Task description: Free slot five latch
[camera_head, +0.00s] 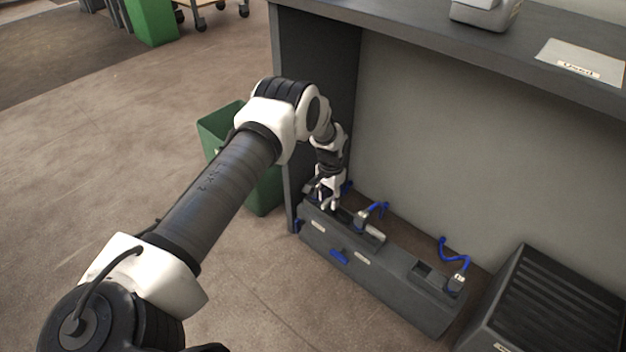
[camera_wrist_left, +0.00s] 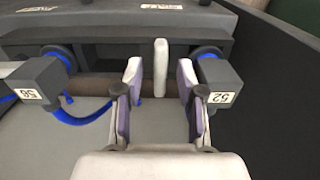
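A long dark grey slotted unit (camera_head: 375,270) lies low under the bench, with pale labels and a blue piece on its front. My left gripper (camera_head: 329,204) reaches down to its far left end. In the left wrist view, the left gripper (camera_wrist_left: 159,82) is open. A pale upright tab (camera_wrist_left: 161,68), perhaps the latch, stands between its fingers, with a gap on both sides. Connector blocks with number labels sit left (camera_wrist_left: 38,82) and right (camera_wrist_left: 219,84) of the fingers. I cannot tell which slot is five. The right gripper is not in view.
The grey bench (camera_head: 300,40) rises over the unit, its side panel close to my left arm. A green bin (camera_head: 265,185) stands left of the panel. A dark ribbed box (camera_head: 550,300) is at the right. Blue hoses (camera_head: 453,253) rise behind the unit.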

